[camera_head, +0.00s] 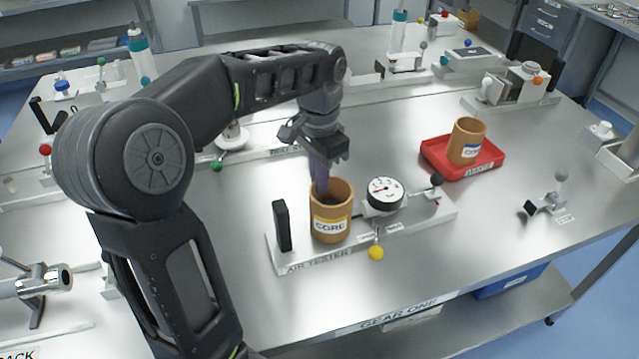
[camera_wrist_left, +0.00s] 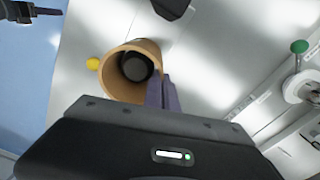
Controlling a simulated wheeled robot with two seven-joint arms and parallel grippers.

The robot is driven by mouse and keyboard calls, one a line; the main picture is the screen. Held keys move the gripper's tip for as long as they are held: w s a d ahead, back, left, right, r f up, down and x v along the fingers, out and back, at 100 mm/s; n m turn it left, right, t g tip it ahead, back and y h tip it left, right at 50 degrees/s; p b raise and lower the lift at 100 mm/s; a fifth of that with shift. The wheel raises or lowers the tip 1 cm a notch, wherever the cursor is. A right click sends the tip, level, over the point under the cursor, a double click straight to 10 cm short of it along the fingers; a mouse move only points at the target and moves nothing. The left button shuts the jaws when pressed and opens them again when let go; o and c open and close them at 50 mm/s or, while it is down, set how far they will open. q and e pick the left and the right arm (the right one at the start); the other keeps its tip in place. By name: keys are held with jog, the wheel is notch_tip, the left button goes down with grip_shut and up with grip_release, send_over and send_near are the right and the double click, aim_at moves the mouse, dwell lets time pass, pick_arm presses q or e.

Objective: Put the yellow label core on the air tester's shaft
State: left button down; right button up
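The yellow label core (camera_head: 331,226), an open brown tube with a yellow "CORE" label, stands upright at the air tester (camera_head: 420,222), between its black upright plate (camera_head: 283,226) and its dial (camera_head: 384,193). The core also shows in the left wrist view (camera_wrist_left: 112,82). There a dark round piece (camera_wrist_left: 136,67) shows inside the tube, seemingly the shaft with the core around it; its lower part is hidden. My left gripper (camera_head: 319,185) is at the core's rear rim, its purple fingers close together at the tube's wall, seemingly pinching it.
A second brown core (camera_head: 466,141) with a blue label stands on a red tray (camera_head: 462,165) to the right. A yellow ball knob (camera_head: 376,253) sits at the tester's front. A small grey stand (camera_head: 548,196) is at the right. The table in front of the tester is clear.

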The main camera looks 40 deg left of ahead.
pick_arm(q)
jog(key=shift+f, duration=0.75)
jog(key=shift+f, duration=0.2)
jog(key=c, duration=2)
grip_release()
jog(key=shift+r, duration=0.15)
